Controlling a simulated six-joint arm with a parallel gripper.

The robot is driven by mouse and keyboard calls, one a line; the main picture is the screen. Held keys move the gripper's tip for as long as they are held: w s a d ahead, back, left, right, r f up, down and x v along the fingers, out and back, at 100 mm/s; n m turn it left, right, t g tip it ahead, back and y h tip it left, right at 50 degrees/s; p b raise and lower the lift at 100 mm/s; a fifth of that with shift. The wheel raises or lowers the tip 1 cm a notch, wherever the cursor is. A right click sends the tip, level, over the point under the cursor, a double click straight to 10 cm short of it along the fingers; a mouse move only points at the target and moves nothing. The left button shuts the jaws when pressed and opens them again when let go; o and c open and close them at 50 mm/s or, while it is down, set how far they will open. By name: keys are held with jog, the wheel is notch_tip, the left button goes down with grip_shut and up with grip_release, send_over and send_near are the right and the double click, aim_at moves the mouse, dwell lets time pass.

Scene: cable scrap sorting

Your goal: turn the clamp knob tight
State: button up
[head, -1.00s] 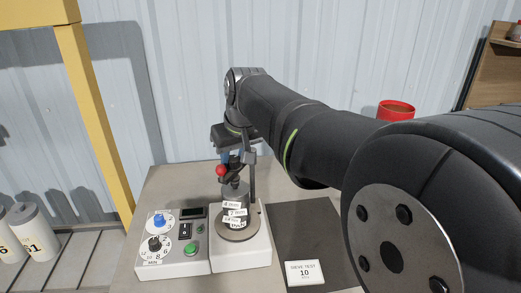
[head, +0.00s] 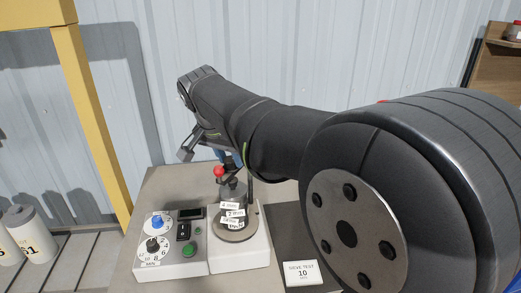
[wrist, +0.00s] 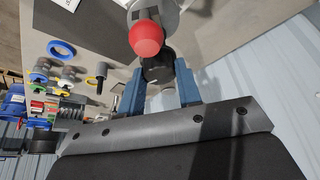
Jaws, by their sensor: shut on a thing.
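The sieve shaker (head: 254,250) stands on the table as a white base with stacked grey labelled sieves (head: 232,222). A clamp at its top carries a red ball (head: 219,171). The ball also shows large in the wrist view (wrist: 146,38). The black clamp knob (wrist: 158,70) sits just behind the ball in the wrist view, between my gripper's blue fingers (wrist: 158,86). My gripper is shut on the knob. In the head view my gripper (head: 226,156) is above the sieve stack, and my arm hides part of it.
A control box (head: 172,255) with a blue dial, a black dial and a green button stands left of the shaker. A dark mat (head: 287,246) with a "SIEVE TEST 10" card (head: 304,273) lies to its right. A yellow post (head: 95,120) rises at left. Corrugated wall stands behind.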

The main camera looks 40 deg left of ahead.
jog(key=m+h, duration=0.1)
jog(key=m, duration=0.3)
jog(key=shift+a+h, duration=0.15)
jog(key=shift+h, duration=0.25)
jog(key=shift+m+g+h, duration=0.4)
jog(key=shift+m+h, duration=0.1)
jog(key=shift+m, duration=1.7)
jog(key=o, duration=0.7)
jog(key=v, duration=1.7)
jog(key=shift+a, duration=0.25)
